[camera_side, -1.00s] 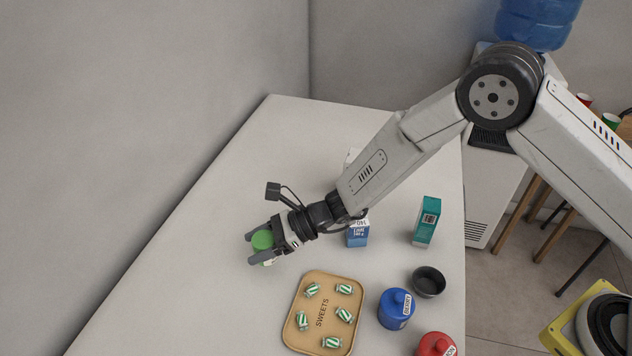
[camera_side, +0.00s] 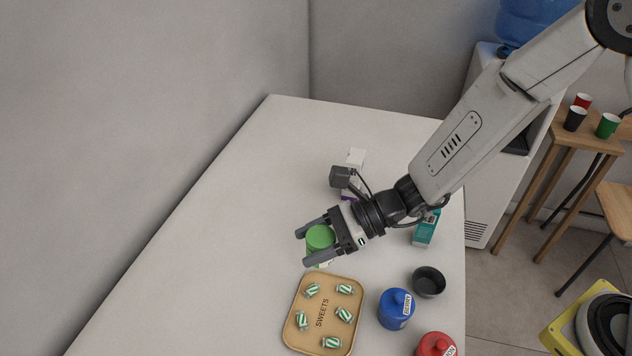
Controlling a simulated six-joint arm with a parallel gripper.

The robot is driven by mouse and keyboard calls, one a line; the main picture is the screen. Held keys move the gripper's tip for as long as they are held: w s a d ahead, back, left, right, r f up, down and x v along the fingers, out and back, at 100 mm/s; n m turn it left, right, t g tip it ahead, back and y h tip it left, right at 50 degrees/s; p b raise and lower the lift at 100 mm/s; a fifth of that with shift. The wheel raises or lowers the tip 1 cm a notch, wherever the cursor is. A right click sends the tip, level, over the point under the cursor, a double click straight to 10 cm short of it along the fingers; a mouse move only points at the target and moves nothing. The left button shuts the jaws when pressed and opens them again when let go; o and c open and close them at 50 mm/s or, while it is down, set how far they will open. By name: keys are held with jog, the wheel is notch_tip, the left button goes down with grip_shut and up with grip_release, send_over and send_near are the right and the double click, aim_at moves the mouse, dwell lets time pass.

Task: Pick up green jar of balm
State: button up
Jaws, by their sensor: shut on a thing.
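The tan tray (camera_side: 292,334) holds several striped sweets. A teal box (camera_side: 425,232) and a white box (camera_side: 355,158) stand near my arm. The counter's left side is clear.

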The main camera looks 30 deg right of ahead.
jog(key=shift+s+d+r, duration=0.3)
jog(key=shift+s+d, duration=0.1)
jog(key=shift+s, duration=0.2)
dwell(0.3)
